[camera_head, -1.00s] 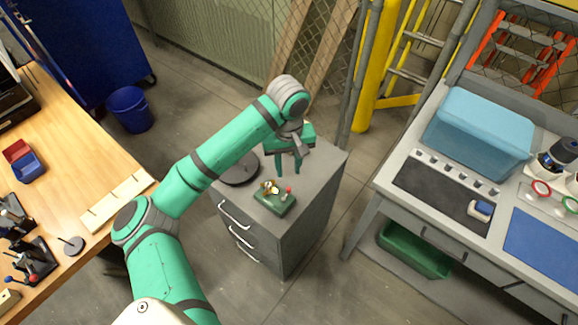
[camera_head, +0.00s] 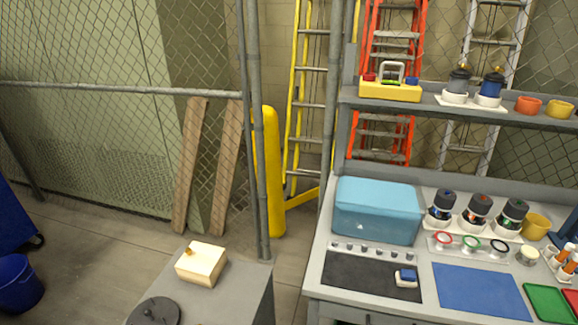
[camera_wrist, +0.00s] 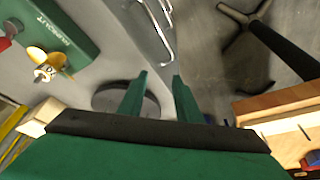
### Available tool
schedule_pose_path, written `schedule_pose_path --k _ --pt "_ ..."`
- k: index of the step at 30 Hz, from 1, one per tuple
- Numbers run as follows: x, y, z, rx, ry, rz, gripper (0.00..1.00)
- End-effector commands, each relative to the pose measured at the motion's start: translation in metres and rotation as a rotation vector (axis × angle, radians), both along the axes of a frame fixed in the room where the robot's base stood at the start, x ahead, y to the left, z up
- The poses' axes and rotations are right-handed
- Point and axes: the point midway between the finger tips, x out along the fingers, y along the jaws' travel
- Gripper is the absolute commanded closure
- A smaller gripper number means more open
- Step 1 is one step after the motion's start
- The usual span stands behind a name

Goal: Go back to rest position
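My gripper (camera_wrist: 160,75) shows in the wrist view with its two green fingers apart and nothing between them. It is above the grey cabinet; my arm is out of the head view. The green block (camera_wrist: 62,28), with a yellow-and-metal fitting (camera_wrist: 46,62) and a red knob (camera_wrist: 6,32), is at the wrist view's upper left, apart from the fingers. A dark round disc (camera_wrist: 112,98) lies on the cabinet top behind the fingers. In the head view the cabinet top (camera_head: 243,290) carries the disc (camera_head: 153,312) and a pale wooden block (camera_head: 201,266).
The workbench at right holds a blue bin (camera_head: 377,212), a dark mat (camera_head: 350,276), a blue mat (camera_head: 478,291) and several jars. A fence post (camera_head: 262,180) and yellow bollard (camera_head: 271,170) stand behind the cabinet. A wooden table edge (camera_wrist: 285,100) shows right in the wrist view.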

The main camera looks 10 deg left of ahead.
Motion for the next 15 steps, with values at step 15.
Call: schedule_pose_path --k 15 --pt "-0.140 -0.103 -0.092 0.155 -0.190 -0.462 0.69"
